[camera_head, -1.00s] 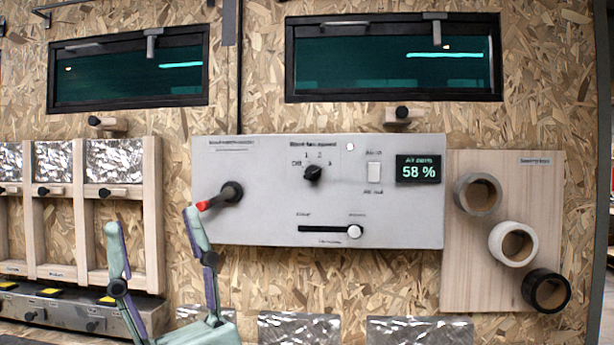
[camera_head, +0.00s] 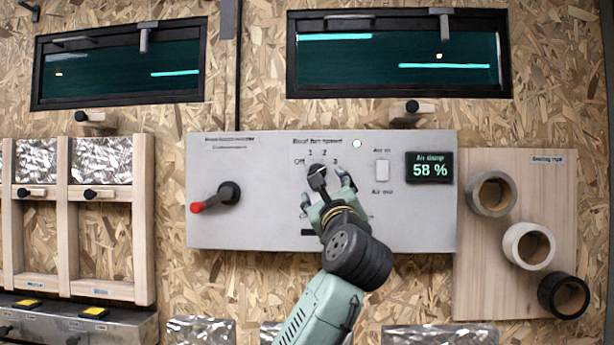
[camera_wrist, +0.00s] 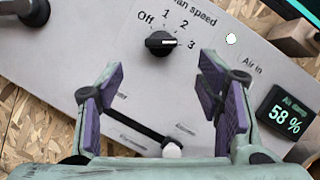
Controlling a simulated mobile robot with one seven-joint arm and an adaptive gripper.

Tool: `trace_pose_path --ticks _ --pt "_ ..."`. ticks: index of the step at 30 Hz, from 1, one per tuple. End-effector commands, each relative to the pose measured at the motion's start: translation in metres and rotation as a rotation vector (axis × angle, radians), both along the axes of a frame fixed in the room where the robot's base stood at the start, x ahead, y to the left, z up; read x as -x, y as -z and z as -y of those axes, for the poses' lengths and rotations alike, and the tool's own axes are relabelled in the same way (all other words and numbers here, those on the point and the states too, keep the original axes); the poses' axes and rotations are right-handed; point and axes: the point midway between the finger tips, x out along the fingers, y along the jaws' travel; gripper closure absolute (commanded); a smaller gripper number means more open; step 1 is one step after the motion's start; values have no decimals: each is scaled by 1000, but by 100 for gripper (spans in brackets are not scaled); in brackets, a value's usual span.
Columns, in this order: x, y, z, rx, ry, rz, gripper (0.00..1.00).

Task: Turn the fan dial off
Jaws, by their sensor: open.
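The fan speed dial (camera_head: 316,174) is a black knob on the grey control panel (camera_head: 270,150), with Off, 1, 2 and 3 marked around it. In the wrist view the dial (camera_wrist: 160,43) has a white pointer mark that faces the 3. My gripper (camera_head: 324,185) is open in front of the panel, its fingers just below and right of the dial. In the wrist view my gripper (camera_wrist: 160,65) has its purple-padded fingers spread wide, with the dial ahead between the tips. I see no contact with the dial.
A red-tipped lever (camera_head: 215,197) sits left on the panel. A white switch (camera_head: 382,170) and a 58 % display (camera_head: 431,168) are to the right. The slider (camera_wrist: 171,150) lies below the dial, mostly hidden by my arm in the head view. Tape rolls (camera_head: 528,246) hang farther right.

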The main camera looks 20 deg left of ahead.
Motion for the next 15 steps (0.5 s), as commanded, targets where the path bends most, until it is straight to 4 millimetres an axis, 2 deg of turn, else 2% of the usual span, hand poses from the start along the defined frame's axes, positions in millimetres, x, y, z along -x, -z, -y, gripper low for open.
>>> trace_pose_path --ticks 9,15 --pt "-49 -24 -26 5 1 2 40" --pt "-72 -32 -38 4 3 4 40"
